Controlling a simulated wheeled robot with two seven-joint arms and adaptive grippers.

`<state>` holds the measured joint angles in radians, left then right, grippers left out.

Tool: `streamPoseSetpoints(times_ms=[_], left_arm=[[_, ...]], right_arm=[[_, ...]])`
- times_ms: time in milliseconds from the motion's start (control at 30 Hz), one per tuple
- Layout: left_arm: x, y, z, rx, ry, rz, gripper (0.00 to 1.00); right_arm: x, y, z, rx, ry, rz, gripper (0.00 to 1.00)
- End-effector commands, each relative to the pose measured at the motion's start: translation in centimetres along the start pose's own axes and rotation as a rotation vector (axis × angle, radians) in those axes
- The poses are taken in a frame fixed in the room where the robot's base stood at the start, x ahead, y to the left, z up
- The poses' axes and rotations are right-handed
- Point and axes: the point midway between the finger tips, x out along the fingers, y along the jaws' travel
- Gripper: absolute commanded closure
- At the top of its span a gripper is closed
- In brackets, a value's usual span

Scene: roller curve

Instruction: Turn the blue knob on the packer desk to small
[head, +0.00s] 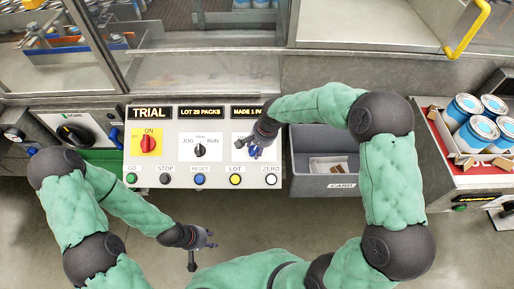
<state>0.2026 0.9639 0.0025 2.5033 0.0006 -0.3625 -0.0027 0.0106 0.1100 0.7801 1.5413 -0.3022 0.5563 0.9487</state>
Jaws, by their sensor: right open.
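The packer desk (207,180) is a pale sloped panel in the middle of the head view. The blue knob (255,152) is at its right side and shows only in part. My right gripper (254,146) is open over this knob, its fingers close around or beside it; I cannot tell if they touch. The gripper hides most of the knob and its label, so the setting cannot be read. My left gripper (203,252) is open and empty, in front of the desk's lower edge and apart from it.
The desk also has a red knob on a yellow plate (148,144), a black knob (200,150) and a row of buttons (200,180). A grey card bin (310,183) adjoins on the right. A crate of blue-lidded cans (440,128) stands further right.

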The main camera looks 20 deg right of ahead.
Motion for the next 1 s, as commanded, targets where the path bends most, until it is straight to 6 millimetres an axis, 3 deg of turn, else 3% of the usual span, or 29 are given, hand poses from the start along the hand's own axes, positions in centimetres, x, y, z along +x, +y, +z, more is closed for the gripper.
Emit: streamPoseSetpoints(times_ms=[267, 433, 1000], left_arm=[[-0.01, 0.0, -0.01, 0.0, 0.0, 0.0, 0.6], [0.0, 0.0, -0.01, 0.0, 0.0, 0.0, 0.6], [-0.27, 0.09, 0.0, 0.0, 0.0, 0.0, 0.6]], right_arm=[[0.1, 0.01, 0.0, 0.0, 0.0, 0.0, 0.51], [0.1, -0.01, 0.03, -0.001, 0.0, 0.0, 0.99], [0.32, -0.02, 0.38, -0.074, -0.009, 0.041, 1.0]])
